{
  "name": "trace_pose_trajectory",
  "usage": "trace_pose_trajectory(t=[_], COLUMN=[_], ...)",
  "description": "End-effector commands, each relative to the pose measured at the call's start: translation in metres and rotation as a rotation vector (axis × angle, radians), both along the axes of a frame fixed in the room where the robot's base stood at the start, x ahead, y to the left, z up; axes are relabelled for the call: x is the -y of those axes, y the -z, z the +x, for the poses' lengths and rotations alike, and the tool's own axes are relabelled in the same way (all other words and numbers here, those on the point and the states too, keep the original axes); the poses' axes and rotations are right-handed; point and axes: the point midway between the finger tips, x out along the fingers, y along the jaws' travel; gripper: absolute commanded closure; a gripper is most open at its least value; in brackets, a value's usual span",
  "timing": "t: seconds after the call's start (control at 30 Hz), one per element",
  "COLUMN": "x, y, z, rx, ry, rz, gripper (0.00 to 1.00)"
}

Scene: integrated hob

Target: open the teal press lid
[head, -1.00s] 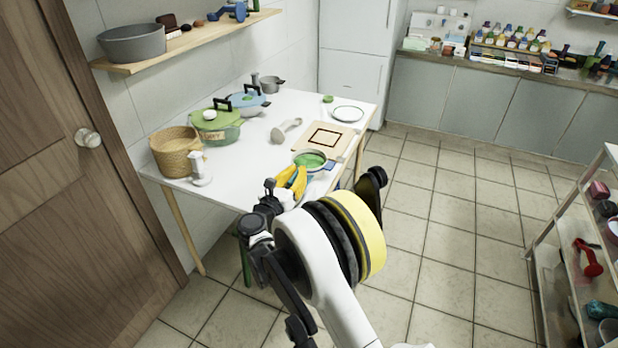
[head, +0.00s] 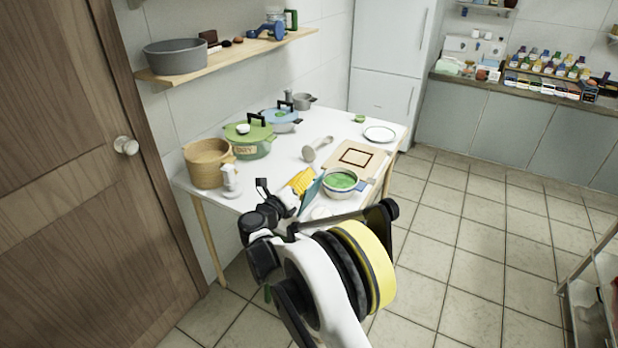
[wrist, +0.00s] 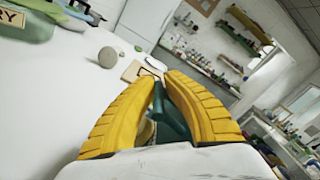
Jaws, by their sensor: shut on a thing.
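The teal press lid (head: 311,194) shows in the head view as a narrow, tilted teal piece at the table's near edge. My gripper (head: 301,181) is beside it, with its yellow fingers pointing over the table. In the wrist view the teal lid (wrist: 171,115) lies between the two ridged yellow fingers of my gripper (wrist: 162,82), which are shut on it. The fingers and my wrist hide part of it, and I cannot tell what the lid is joined to.
A bowl with green contents (head: 341,181) stands just right of the lid. A wooden board (head: 357,158), a grey ladle-like tool (head: 317,148), a white plate (head: 380,134), a green pot (head: 248,140), a basket (head: 206,165) and a white stand (head: 230,182) are also on the table (head: 290,160).

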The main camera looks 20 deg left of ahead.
Motion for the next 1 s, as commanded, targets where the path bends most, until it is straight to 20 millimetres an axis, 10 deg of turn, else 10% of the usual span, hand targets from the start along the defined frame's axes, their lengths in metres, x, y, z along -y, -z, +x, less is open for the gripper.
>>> trace_pose_trajectory(t=[0.93, 1.0], x=[-0.0084, -0.0081], y=[0.0091, 0.0091], z=[0.0003, 0.0003], rx=[-0.017, -0.016], ry=[0.0, 0.001], rz=[-0.128, -0.127], gripper=[1.0, 0.7])
